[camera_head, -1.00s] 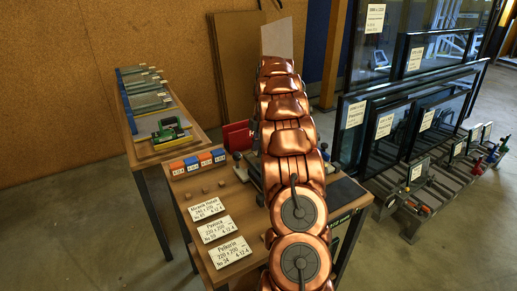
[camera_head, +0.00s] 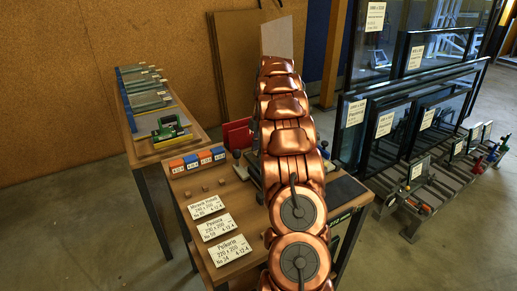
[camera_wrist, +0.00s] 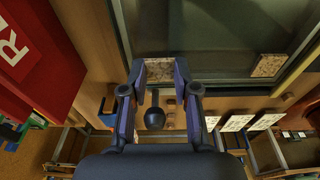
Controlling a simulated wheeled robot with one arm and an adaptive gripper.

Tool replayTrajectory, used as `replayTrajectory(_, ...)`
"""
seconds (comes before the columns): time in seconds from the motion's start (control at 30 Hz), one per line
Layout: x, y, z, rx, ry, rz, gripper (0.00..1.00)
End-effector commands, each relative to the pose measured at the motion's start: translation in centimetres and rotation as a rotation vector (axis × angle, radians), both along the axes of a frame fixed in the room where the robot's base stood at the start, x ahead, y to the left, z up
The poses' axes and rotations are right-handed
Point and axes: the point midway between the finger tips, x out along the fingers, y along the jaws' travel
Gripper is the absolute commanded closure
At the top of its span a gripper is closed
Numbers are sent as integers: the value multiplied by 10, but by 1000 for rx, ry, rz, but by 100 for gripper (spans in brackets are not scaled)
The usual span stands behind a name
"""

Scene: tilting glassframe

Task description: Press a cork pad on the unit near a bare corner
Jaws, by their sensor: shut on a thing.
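My gripper (camera_wrist: 160,72) shows in the wrist view, its dark fingers shut on a small speckled cork pad (camera_wrist: 157,70). The pad is at the near-left corner of the glass unit (camera_wrist: 210,40), which has a grey edge. I cannot tell whether the pad touches the unit. Another cork pad (camera_wrist: 268,66) sits at the unit's near-right corner. The unit's far corners are out of the wrist view. In the head view my copper arm hides the gripper and most of the unit. Small cork pads (camera_head: 205,189) lie on the wooden table there.
A black knob (camera_wrist: 155,118) stands just below the fingers, and a red panel (camera_wrist: 35,50) is at the left. Label cards (camera_head: 220,227) lie on the table (camera_head: 190,215). A side table (camera_head: 150,150) is at the left; glass racks (camera_head: 410,120) stand at the right.

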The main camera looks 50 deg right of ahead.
Motion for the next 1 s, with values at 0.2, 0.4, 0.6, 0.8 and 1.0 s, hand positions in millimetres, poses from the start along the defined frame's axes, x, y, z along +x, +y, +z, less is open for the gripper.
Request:
replayTrajectory(0.2, 0, 0, -1, 0, 0, 0, 60)
replayTrajectory(0.4, 0, 0, -1, 0, 0, 0, 41)
replayTrajectory(0.6, 0, 0, -1, 0, 0, 0, 41)
replayTrajectory(0.8, 0, -1, 4, 0, 0, 1, 41)
replayTrajectory(1.0, 0, -5, 25, -3, -4, 0, 41)
